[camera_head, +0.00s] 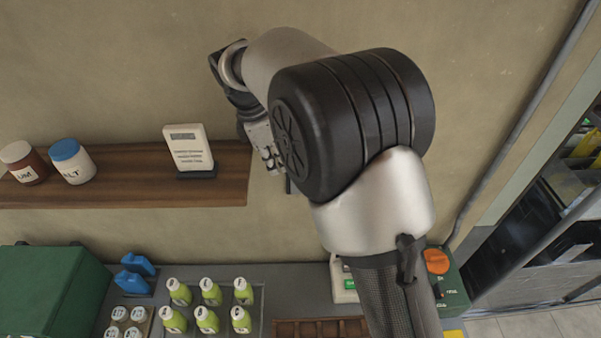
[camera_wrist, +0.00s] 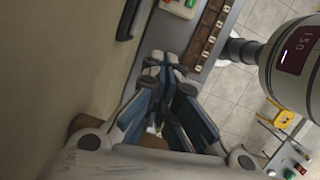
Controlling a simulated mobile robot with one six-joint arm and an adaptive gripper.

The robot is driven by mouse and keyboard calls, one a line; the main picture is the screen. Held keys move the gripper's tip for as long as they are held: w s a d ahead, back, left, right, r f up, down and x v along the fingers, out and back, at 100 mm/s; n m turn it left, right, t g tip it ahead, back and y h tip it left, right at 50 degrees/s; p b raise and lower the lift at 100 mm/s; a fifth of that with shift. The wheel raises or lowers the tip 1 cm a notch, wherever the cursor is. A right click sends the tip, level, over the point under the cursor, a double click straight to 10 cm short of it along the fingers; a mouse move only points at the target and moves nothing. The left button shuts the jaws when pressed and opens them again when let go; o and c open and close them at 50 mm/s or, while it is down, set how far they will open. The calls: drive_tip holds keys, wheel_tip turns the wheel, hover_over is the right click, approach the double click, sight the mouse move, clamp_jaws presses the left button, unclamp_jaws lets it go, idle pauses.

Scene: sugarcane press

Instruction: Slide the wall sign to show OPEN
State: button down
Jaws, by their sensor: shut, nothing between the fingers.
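No sign reading OPEN can be made out in either view; my arm covers part of the wall in the head view. In the wrist view a dark bar-like piece (camera_wrist: 130,18) lies along the wall at the top; I cannot tell whether it belongs to the sign. My gripper (camera_wrist: 168,66) shows its blue-grey fingers close together, shut, with nothing seen between them. In the head view my gripper (camera_head: 280,178) is near the wall, just right of the shelf's end, partly hidden behind my wrist.
A wooden shelf (camera_head: 120,190) holds two jars (camera_head: 72,161) and a white card stand (camera_head: 189,150) near my gripper. Below, a grey counter carries several green bottles (camera_head: 207,320), a green box (camera_head: 50,290) and a green control box with an orange knob (camera_head: 437,262). Bare wall lies above.

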drive_tip(key=w, duration=0.1)
approach(291, 189)
drive_tip(key=s+d+f, duration=0.2)
drive_tip(key=s+f, duration=0.2)
drive_tip(key=f, duration=0.1)
drive_tip(key=d, duration=0.2)
drive_tip(key=w+d+p, duration=0.1)
drive_tip(key=shift+d+f, duration=0.15)
drive_tip(key=shift+d, duration=0.2)
drive_tip(key=shift+d, duration=0.1)
drive_tip(key=d+p, duration=0.1)
drive_tip(key=d, duration=1.7)
